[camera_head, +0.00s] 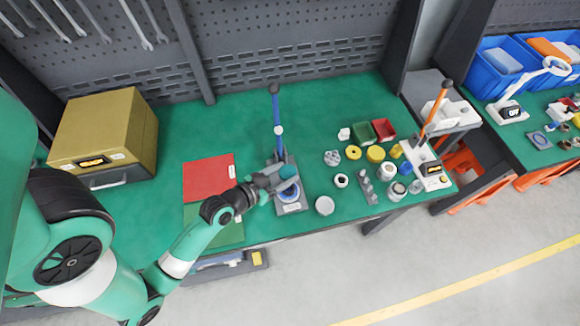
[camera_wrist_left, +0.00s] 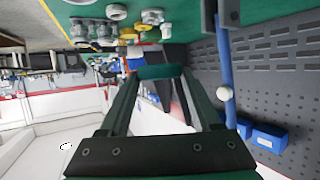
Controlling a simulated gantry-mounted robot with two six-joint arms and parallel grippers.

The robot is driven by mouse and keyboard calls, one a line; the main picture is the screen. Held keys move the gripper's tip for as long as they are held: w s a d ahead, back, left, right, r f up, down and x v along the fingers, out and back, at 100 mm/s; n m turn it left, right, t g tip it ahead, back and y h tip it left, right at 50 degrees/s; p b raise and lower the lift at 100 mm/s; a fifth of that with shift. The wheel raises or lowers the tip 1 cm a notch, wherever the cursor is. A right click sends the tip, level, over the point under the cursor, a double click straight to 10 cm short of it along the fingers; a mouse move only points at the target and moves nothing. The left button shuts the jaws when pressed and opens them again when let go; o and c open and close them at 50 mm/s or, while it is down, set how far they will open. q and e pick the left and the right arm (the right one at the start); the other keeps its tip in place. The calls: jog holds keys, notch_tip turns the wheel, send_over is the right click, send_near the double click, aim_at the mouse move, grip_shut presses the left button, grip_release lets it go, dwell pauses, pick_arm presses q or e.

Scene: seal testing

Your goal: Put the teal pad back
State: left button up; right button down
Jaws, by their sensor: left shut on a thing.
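My left gripper (camera_head: 278,180) is shut on the teal pad (camera_head: 288,172), a small round disc. In the left wrist view the pad (camera_wrist_left: 160,71) shows edge-on between the two fingertips. The gripper holds it at the grey press with the upright blue lever (camera_head: 276,105), above a blue round spot (camera_head: 289,194) on the press base. Whether the pad touches any part of the press I cannot tell. My right gripper is not in view.
A red mat (camera_head: 208,178) and a green mat (camera_head: 228,233) lie left of the press. A yellow box-shaped unit (camera_head: 105,128) stands at the left. Right of the press are a white dish (camera_head: 324,206), several small parts, a red bin (camera_head: 382,129) and an orange-lever press (camera_head: 436,110).

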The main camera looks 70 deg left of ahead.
pick_arm(q)
jog(key=w+d+r+m+t+h, duration=0.1)
jog(key=w+d+r+m+h, duration=0.2)
jog(key=d, duration=0.6)
jog(key=w+d+r+m+h, duration=0.2)
jog(key=w+d+r+h, duration=0.15)
jog(key=d, duration=0.45)
notch_tip(320, 180, up, 17)
jog(key=s+y+p, duration=0.1)
jog(key=s+p, duration=0.1)
jog(key=p, duration=2.3)
jog(key=shift+a+f, duration=0.15)
jog(key=shift+a, duration=0.15)
